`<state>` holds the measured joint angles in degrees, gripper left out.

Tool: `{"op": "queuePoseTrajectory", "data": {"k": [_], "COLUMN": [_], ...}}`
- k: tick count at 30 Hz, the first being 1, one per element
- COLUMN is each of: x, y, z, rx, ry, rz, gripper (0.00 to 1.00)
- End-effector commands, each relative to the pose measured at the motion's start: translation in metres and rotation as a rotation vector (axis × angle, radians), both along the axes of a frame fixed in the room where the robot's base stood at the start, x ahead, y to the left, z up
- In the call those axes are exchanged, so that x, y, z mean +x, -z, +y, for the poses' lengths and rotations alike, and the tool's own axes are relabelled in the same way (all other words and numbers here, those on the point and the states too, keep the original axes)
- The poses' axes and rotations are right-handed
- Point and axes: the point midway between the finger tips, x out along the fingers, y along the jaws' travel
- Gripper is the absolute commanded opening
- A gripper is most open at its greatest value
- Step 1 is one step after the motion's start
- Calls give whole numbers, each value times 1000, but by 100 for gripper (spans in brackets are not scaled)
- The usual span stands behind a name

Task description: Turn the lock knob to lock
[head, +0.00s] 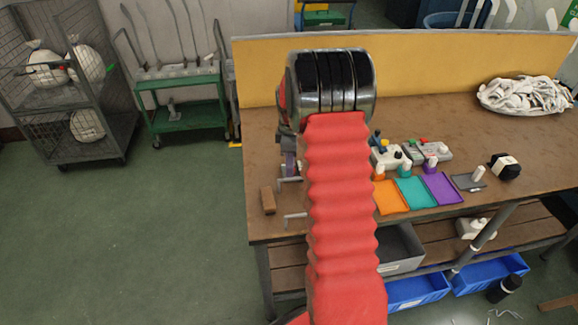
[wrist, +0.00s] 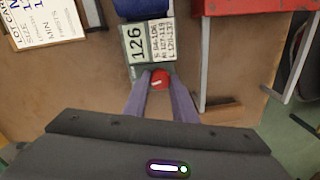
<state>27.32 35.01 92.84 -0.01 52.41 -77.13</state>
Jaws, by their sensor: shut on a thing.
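The lock knob (wrist: 160,81) is small, round and red with a pale line across its face. It shows in the wrist view, just below a label plate (wrist: 150,42) reading 126. My gripper (wrist: 160,77) has its two grey-purple fingers on either side of the knob and is shut on it. The knob's sides are partly hidden by the fingertips. In the head view my red arm hides the knob and most of the gripper.
In the head view, orange, teal and purple trays (head: 441,188) and a white sock pile (head: 525,95) lie on the bench (head: 440,110).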

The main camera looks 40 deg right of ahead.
Motion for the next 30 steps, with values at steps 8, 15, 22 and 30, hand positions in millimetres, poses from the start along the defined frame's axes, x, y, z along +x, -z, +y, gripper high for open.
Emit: {"op": "queuePoseTrajectory", "data": {"k": [8, 15, 22, 30], "x": [5, 5, 5, 4], "y": [-3, -3, -3, -3], "z": [-1, -2, -2, -2], "rx": [-6, -6, -5, -5], "ry": [155, 202, 205, 205], "rz": [-16, -16, -17, -14], "gripper": [2, 2, 2, 36]}}
